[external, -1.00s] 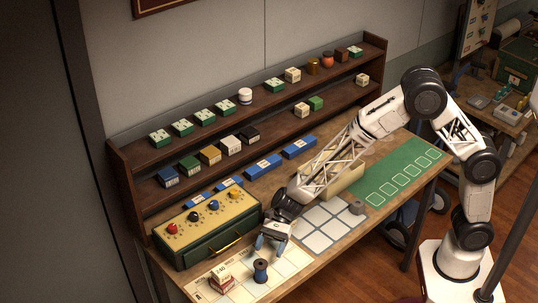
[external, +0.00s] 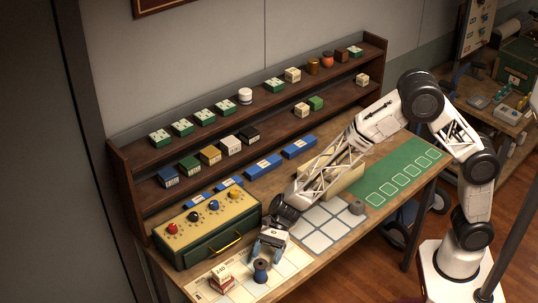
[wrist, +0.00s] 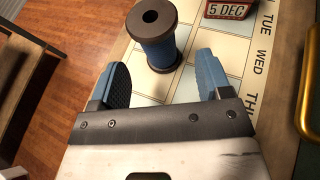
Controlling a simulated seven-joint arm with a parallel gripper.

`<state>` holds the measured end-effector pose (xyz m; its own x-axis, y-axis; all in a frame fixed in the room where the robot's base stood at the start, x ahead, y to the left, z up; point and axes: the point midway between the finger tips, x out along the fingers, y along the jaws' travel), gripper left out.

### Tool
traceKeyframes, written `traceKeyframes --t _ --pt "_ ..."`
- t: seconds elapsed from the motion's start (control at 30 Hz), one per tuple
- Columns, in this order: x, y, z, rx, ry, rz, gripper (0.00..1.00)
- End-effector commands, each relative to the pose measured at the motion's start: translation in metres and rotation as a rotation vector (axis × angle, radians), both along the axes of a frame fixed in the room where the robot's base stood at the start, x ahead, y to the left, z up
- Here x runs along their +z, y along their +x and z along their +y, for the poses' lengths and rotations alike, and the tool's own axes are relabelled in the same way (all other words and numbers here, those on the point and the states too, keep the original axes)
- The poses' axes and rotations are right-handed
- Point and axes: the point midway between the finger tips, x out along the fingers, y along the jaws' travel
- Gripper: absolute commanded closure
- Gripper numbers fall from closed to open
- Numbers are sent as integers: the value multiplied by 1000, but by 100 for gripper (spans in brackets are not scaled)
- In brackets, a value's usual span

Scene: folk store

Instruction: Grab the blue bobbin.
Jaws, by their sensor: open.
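The blue bobbin (external: 261,271) stands upright on the calendar sheet near the front left edge of the table. In the wrist view the bobbin (wrist: 155,40) has dark brown ends, a hole in its top and a blue middle. My gripper (external: 267,253) is open, with its blue-padded fingers spread just beside the bobbin. In the wrist view the gripper (wrist: 163,78) has the bobbin just beyond its fingertips, roughly centred between them. Nothing is between the pads.
The green case (external: 208,227) with a yellow handle and coloured knobs is behind. The table's front edge is near the bobbin.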

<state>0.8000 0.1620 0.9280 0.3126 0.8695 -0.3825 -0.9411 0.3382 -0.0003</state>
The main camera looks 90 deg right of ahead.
Motion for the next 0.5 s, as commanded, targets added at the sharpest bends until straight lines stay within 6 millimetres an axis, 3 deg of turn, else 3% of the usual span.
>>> traceKeyframes --t 0.5 --pt "-19 12 40 0 1 2 29"
